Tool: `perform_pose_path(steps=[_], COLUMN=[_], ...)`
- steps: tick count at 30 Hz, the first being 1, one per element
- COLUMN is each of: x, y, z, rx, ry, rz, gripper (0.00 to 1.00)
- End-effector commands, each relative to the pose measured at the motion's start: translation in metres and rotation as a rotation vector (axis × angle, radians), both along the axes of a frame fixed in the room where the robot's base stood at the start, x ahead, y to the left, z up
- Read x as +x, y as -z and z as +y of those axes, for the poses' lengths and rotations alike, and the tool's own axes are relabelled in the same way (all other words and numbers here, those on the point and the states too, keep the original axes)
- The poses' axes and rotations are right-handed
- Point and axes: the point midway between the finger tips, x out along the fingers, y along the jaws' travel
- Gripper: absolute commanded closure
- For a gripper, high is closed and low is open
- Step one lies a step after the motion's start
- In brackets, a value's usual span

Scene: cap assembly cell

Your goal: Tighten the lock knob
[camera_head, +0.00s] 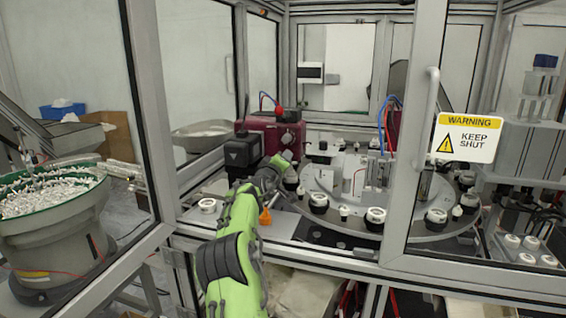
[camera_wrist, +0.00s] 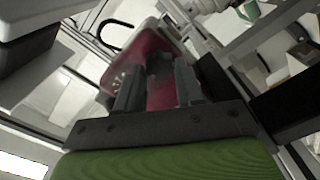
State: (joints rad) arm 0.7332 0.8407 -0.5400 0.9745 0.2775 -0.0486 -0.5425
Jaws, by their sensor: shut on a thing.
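The maroon unit (camera_head: 262,132) stands inside the cell and also fills the middle of the wrist view (camera_wrist: 150,50). My green arm reaches in through the open front, and my gripper (camera_head: 287,160) is at the unit's lower right side. In the wrist view my gripper (camera_wrist: 158,82) has its two grey fingers pointing at the maroon unit. A dark, knob-like part, apparently the lock knob (camera_wrist: 159,64), lies between the fingertips. My gripper is shut on it. In the head view the knob is hidden by my gripper.
A round indexing table (camera_head: 350,228) with several white-topped black holders is right of my arm. An orange part (camera_head: 265,217) is close to my wrist. A door with a warning sign (camera_head: 467,137) and frame posts bound the opening. A bowl feeder (camera_head: 50,225) stands at left.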

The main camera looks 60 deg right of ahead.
Motion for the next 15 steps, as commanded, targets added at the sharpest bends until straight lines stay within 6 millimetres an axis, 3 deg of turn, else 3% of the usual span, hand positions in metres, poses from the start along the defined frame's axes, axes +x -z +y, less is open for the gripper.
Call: perform_pose_path(steps=[1, 6, 15], x=[0.0004, 0.0002, -0.0001], y=[0.0033, 0.0022, 0.0008], z=[-0.0001, -0.0001, 0.0031], rx=[0.008, 0.005, 0.001], ry=[0.001, 0.000, 0.000], rz=[0.001, 0.001, 0.000], gripper=[0.60, 0.37, 0.37])
